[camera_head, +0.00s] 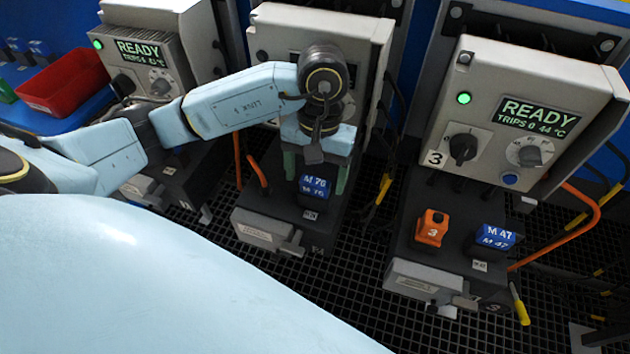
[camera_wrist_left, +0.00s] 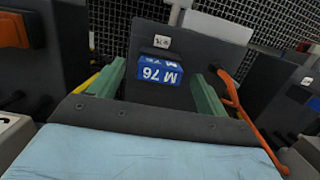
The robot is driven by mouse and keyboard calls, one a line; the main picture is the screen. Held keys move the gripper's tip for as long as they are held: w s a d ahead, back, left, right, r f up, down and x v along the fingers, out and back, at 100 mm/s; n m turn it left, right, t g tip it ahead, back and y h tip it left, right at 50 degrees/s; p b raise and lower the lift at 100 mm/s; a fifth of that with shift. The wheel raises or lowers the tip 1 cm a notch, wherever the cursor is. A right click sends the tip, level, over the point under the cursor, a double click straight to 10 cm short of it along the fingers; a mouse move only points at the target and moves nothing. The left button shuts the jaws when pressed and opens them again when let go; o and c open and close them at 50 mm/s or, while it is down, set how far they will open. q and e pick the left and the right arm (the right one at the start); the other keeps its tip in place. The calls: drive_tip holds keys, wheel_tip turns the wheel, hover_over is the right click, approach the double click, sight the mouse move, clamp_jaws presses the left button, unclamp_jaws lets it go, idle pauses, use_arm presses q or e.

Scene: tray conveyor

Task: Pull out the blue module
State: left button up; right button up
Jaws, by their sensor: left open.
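A blue module marked M 76 (camera_head: 314,187) sits in the dark base of the middle station. A second blue module, marked M 47 (camera_head: 495,237), sits in the right station's base. My right gripper is in neither view.
The right station's control box (camera_head: 515,110) shows READY with a green lamp. Orange cables (camera_head: 575,235) loop beside the bases. A red bin (camera_head: 65,82) stands at the far left. Dark grating (camera_head: 340,300) covers the floor.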

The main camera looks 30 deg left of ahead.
use_arm(q)
drive_tip(key=shift+s+f, duration=0.1)
drive_tip(key=shift+f, duration=0.9)
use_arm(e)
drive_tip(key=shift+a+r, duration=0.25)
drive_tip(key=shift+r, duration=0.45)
use_arm(q)
drive_tip(key=c, duration=0.9)
drive_tip(key=o, duration=0.9)
